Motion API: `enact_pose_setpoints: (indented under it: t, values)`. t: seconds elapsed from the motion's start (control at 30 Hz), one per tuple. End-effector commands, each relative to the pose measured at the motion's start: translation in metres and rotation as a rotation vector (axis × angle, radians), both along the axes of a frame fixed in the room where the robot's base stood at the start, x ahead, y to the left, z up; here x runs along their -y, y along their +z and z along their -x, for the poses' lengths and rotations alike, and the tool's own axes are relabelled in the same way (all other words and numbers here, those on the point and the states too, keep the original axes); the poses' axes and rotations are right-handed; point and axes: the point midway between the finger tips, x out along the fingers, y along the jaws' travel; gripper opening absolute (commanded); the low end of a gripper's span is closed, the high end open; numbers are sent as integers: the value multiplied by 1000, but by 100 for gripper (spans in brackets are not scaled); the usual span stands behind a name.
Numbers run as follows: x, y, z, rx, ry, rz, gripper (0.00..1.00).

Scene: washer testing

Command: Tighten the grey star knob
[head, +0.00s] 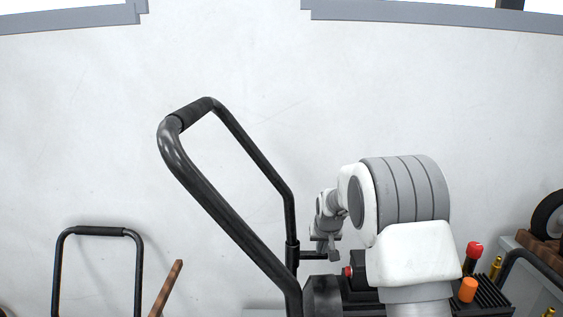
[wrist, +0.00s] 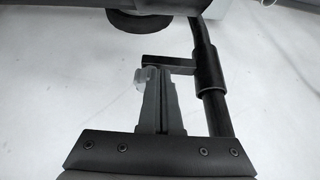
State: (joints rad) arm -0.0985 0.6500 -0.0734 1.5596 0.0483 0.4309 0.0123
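The black handle frame (head: 220,215) of a washer rises in the middle of the head view. Its tube also shows at the right of the wrist view (wrist: 213,85), with a short black bracket (wrist: 172,64) reaching left from it. A small light grey piece (wrist: 144,77), likely the star knob, shows under the bracket's free end, partly hidden by my fingertips. My gripper (wrist: 157,80) is at that bracket end, its fingers close together and overlapping the grey piece. I cannot tell whether they grip it. In the head view my gripper is small beside the handle tube.
A second black handle (head: 97,231) stands at the lower left, near a brown bar (head: 166,289). A red knob (head: 474,249) and an orange cap (head: 467,290) stand close to my arm at the lower right. A dark wheel (head: 549,217) is at the right edge.

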Motion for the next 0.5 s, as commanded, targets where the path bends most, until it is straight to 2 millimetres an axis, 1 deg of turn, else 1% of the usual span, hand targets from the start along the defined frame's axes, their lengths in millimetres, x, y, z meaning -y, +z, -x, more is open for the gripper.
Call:
enact_pose_setpoints:
  t: [0.17, 0.27, 0.37, 0.5]
  values:
    - [-2, 0, 6, -1, 1, 0, 0]
    - [-2, 4, 6, -1, 0, 0, 0]
    - [-2, 13, 6, -1, 0, 0, 0]
    - [-1, 31, 6, -1, 0, 1, 0]
